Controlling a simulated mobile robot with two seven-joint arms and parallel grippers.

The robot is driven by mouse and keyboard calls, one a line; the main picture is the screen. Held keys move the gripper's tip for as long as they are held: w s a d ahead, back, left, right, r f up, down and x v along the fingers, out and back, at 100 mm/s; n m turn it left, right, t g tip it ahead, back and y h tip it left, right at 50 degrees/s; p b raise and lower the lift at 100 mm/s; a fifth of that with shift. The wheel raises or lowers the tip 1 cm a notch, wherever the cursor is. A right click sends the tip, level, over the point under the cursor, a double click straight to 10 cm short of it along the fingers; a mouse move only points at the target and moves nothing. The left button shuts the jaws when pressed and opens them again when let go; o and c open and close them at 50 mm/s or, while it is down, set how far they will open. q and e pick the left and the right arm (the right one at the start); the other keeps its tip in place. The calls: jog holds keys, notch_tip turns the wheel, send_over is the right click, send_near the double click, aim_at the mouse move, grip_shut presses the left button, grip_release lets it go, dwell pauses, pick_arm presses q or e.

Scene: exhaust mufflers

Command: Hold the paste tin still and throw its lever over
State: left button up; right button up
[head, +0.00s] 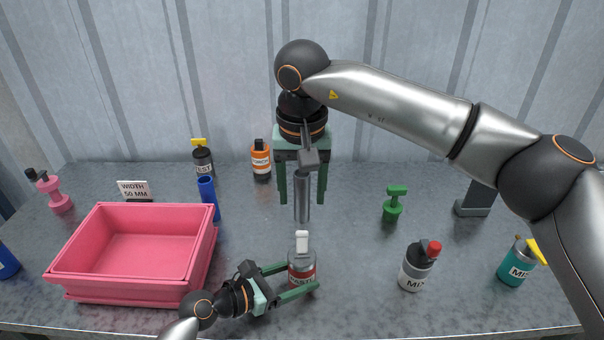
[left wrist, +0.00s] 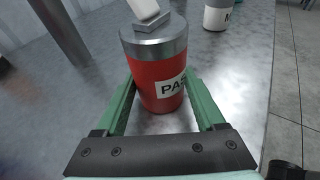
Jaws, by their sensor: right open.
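The paste tin (head: 303,275), red with a grey top band, stands upright on the table; it also shows in the left wrist view (left wrist: 158,80). Its white lever (head: 302,241) sticks up from the cap and looks tilted in the left wrist view (left wrist: 146,9). My left gripper (head: 305,276) reaches in from the left, its green fingers shut on the sides of the tin. My right gripper (head: 303,202) is open, pointing down above and behind the tin, apart from the lever. A grey cylinder (head: 302,200) shows between its fingers; its depth against them is unclear.
A pink bin (head: 135,293) stands left, with a blue tube (head: 208,198) beside it. Table around the tin's right is clear.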

pick_arm(q)
jog(key=o, duration=0.4)
jog(key=shift+a, duration=0.1)
